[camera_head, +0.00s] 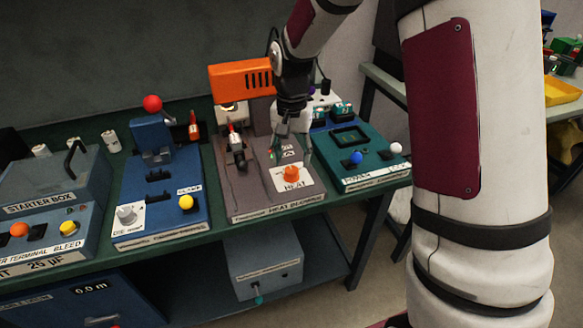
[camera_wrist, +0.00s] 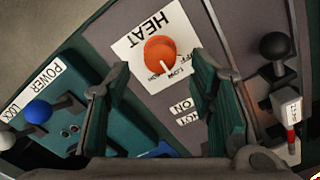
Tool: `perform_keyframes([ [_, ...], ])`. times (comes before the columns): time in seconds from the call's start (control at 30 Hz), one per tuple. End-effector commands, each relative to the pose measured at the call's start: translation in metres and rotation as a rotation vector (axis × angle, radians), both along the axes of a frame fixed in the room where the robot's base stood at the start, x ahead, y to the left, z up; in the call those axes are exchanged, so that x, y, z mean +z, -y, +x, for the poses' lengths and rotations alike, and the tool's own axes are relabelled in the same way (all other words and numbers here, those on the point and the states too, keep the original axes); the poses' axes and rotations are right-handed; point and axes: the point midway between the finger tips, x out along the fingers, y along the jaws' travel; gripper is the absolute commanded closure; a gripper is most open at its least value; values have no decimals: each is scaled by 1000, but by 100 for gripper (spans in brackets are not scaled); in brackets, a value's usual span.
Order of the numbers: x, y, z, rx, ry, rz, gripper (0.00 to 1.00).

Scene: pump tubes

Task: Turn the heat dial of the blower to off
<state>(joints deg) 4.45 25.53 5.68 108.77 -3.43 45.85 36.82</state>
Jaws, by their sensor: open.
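The heat dial (camera_head: 291,174) is an orange knob on a white plate labelled HEAT, at the front right of the blower's grey-brown base (camera_head: 240,197). In the wrist view the orange dial (camera_wrist: 161,54) has a pale pointer line, with OFF, LOW and HIGH lettering partly readable beside it. The line seems to lie nearest the LOW and HIGH words; I cannot tell which exactly. My gripper (camera_head: 294,150) is above and just behind the dial. In the wrist view its two fingers (camera_wrist: 158,85) are spread wide, with the dial beyond their tips, apart from them.
A black-knobbed lever (camera_head: 238,155) stands left of the dial on the same base, below the orange blower housing (camera_head: 241,79). A green unit (camera_head: 362,172) with blue and white knobs is close on the right. A blue unit (camera_head: 160,205) stands left.

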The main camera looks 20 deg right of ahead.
Motion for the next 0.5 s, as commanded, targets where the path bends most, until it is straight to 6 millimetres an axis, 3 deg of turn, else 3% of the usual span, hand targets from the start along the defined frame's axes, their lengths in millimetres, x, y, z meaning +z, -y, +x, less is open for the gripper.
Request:
perform_keyframes([
  [0.2, -31, 0, 0, 0, -2, 0, 50],
  [0.5, -42, 0, -1, 0, -1, 1, 50],
])
